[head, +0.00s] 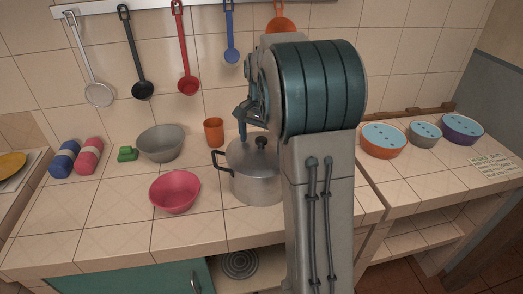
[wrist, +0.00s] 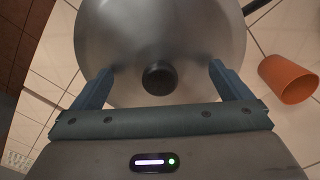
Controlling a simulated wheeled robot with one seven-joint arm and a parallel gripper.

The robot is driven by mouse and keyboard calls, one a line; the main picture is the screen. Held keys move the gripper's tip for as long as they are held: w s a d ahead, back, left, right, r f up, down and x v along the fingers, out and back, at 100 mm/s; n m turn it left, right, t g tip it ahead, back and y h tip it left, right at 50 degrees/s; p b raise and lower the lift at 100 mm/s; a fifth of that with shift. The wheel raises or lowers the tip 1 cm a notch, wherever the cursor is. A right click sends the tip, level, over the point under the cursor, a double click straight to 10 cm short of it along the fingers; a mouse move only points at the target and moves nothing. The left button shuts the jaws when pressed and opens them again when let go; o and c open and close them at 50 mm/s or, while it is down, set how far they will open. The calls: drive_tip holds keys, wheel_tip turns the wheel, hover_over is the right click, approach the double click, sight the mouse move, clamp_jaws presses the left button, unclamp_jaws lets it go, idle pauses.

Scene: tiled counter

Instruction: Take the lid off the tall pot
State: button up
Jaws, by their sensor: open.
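The tall pot (head: 257,186) is grey metal with dark side handles and stands on the tiled counter, partly hidden behind my arm. Its lid (head: 246,155) is on it, with a round black knob (head: 261,142) on top. In the wrist view the lid (wrist: 160,45) fills the upper middle, and the knob (wrist: 159,78) shows between my fingers. My gripper (wrist: 157,75) is open, one finger on each side of the knob and apart from it. In the head view my gripper (head: 243,125) is above the lid, partly hidden by my arm.
An orange cup (head: 214,132) stands close behind the pot. A pink bowl (head: 175,192) and a grey bowl (head: 160,143) stand to the left. Several covered bowls (head: 425,134) are on the right counter. Utensils hang on the wall behind.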

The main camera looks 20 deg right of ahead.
drive_tip(key=shift+f, duration=0.1)
drive_tip(key=c, duration=2)
drive_tip(key=shift+s, duration=0.1)
